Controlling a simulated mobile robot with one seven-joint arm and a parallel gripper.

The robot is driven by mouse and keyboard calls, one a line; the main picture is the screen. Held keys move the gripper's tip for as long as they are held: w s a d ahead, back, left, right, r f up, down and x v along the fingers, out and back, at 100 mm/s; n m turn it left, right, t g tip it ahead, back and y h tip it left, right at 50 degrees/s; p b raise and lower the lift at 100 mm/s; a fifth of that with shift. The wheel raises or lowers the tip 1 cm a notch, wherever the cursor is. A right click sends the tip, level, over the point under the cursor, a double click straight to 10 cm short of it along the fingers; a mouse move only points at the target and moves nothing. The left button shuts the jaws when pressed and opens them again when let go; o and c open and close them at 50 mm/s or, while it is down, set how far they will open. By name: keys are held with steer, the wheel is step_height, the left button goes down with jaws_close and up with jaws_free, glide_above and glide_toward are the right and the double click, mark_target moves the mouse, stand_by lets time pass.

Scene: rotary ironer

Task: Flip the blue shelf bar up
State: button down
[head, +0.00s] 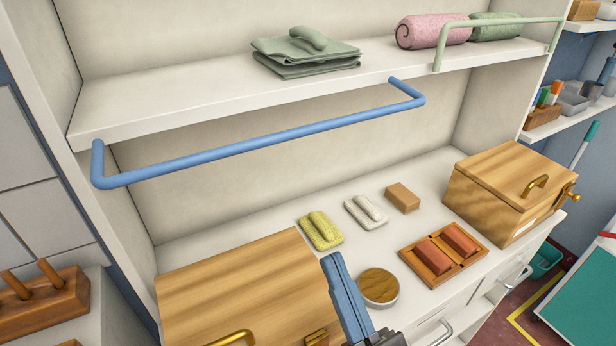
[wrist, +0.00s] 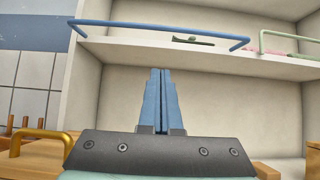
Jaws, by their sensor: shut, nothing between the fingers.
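The blue shelf bar (head: 240,146) is a long rod with bent ends, joined to the front edge of the upper white shelf (head: 150,108). In the head view it sticks out in front of that edge and shows below it. In the wrist view the blue bar (wrist: 160,28) spans the upper left, across the shelf front. My gripper (head: 332,258) has blue fingers and is low in front of the shelf, apart from the bar. In the wrist view my gripper (wrist: 161,72) has its fingers together and empty, pointing up below the bar.
A green bar (head: 500,22) stands upright at the right shelf end, before rolled towels (head: 432,31). A folded green cloth (head: 304,58) lies behind the blue bar. Space between bar and counter is free.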

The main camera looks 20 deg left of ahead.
mark_target(296, 138)
steer(key=s+d+r+p+x, duration=0.1)
steer(key=p+x, duration=0.5)
steer(key=x, duration=0.6)
steer(key=shift+w+r+p, duration=0.2)
steer(key=shift+r+p, duration=0.1)
steer(key=shift+r, duration=0.5)
steer(key=shift+d+r+g+h+p, duration=0.1)
steer(key=shift+r+g+h+p, duration=0.3)
steer(key=shift+p, duration=0.65)
